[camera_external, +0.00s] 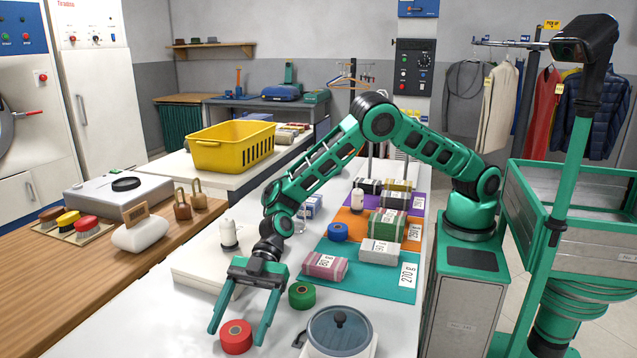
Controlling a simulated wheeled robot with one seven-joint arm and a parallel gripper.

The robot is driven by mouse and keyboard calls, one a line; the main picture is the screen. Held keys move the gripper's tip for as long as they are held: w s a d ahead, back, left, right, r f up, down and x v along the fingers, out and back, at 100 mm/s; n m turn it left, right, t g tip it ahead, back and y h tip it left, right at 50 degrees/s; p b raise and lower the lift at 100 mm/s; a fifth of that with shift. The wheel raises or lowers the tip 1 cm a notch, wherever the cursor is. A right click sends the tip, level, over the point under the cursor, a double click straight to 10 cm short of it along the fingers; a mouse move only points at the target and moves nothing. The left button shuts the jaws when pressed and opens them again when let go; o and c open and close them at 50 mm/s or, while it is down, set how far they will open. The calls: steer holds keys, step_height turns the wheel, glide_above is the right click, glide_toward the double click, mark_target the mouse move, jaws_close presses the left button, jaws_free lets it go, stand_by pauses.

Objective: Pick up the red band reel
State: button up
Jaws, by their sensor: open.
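The red band reel (236,337) lies flat on the white counter in the front middle of the external view. It is a red ring with a brown core. My gripper (239,334) points down over it with its jaws open. One finger shows to the left of the reel and the other to its right. I cannot tell whether either finger touches the reel. Nothing is held.
A green reel (302,294) lies just right of my gripper. A lidded grey pot (340,331) stands at the front right. A blue reel (338,232) and wrapped bundles lie on coloured mats behind. A white board (205,262) lies behind left.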

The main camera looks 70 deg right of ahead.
steer(key=c, duration=1.2)
steer(key=shift+o, duration=0.2)
steer(key=shift+r, duration=0.15)
